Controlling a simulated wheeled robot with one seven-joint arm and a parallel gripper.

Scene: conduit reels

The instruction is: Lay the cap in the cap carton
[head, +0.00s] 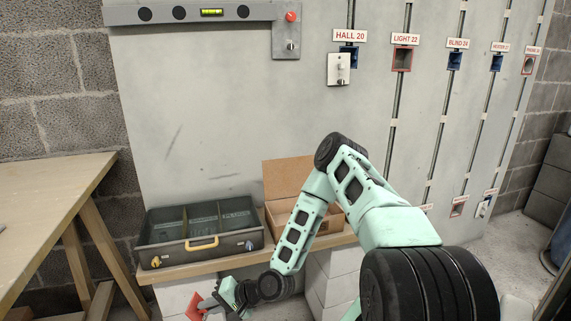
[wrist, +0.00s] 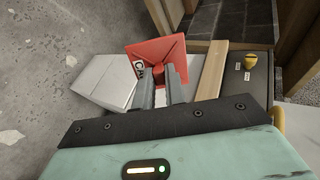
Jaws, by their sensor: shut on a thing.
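The red cap (wrist: 150,50) is a flat square plate with a round knob and a partly hidden white label starting "CA". My gripper (wrist: 162,82) is shut on the knob, with the plate beyond the fingertips. In the head view the cap (head: 194,306) shows at the bottom edge, low in front of the bench, held in my gripper (head: 211,302). The carton (head: 284,177) is a brown cardboard box with its back flap raised, on the bench to the right of the toolbox. My arm covers part of its front, and I see no label on it.
A grey toolbox (head: 202,248) with open compartments stands left of the carton; its front shows in the wrist view (wrist: 248,92). The bench edge (wrist: 212,72) lies close right of the cap. Pale blocks (head: 333,283) support the bench. A wooden table (head: 50,190) stands left.

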